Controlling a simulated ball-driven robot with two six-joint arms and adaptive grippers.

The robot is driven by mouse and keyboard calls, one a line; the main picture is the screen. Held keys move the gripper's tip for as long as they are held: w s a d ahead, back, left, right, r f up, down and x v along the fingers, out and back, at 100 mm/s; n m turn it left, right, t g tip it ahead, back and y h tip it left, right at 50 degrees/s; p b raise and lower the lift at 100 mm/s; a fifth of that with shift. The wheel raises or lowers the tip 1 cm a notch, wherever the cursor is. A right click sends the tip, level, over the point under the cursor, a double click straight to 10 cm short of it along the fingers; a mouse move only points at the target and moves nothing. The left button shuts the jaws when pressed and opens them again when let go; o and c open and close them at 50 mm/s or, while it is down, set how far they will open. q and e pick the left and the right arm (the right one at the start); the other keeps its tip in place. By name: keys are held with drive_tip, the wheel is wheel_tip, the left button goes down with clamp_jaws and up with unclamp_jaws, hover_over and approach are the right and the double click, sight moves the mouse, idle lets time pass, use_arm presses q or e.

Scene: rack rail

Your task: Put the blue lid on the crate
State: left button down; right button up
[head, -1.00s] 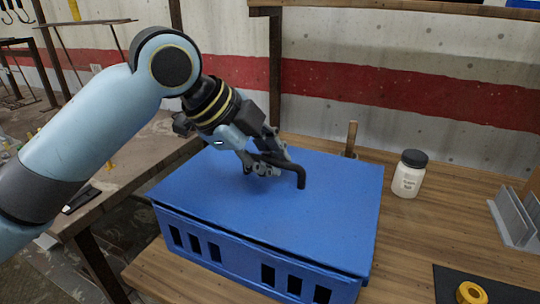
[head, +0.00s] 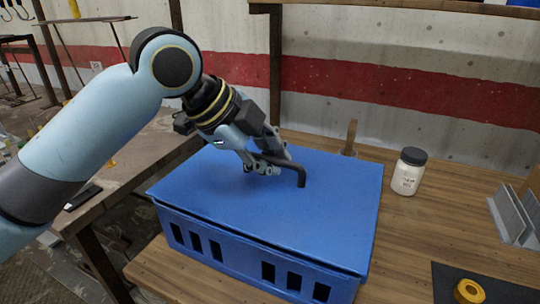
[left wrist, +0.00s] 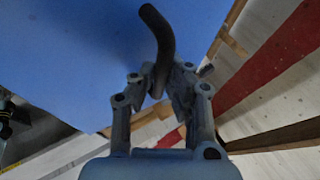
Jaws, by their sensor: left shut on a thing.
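The blue lid (head: 230,205) lies over the top of the blue crate (head: 235,255) in the head view, roughly lined up with it. A thin dark gap shows along the front between lid and crate. My left gripper (head: 268,166) is shut on the black handle (head: 300,176) of the lid, above its middle. In the left wrist view the gripper (left wrist: 162,92) pinches the dark curved handle (left wrist: 158,35), with the blue lid (left wrist: 60,50) behind it. Whether the lid's far edge touches the crate is hidden. My right gripper is not in view.
The crate stands on a wooden table (head: 430,225). A white jar with a dark cap (head: 408,172) stands to the right. A wooden stick-like piece (head: 350,138) is behind the lid. Grey metal fins (head: 512,215) and a yellow ring on a black mat (head: 468,291) are at far right.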

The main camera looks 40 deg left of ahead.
use_arm(q)
drive_tip(key=shift+f, duration=0.55)
idle(0.6)
drive_tip(key=c, duration=1.3)
unclamp_jaws()
drive_tip(key=v, duration=0.6)
drive_tip(key=shift+s+a+r, duration=0.1)
drive_tip(key=shift+a, duration=0.05)
drive_tip(key=shift+s+r, duration=0.35)
drive_tip(key=shift+r, duration=0.15)
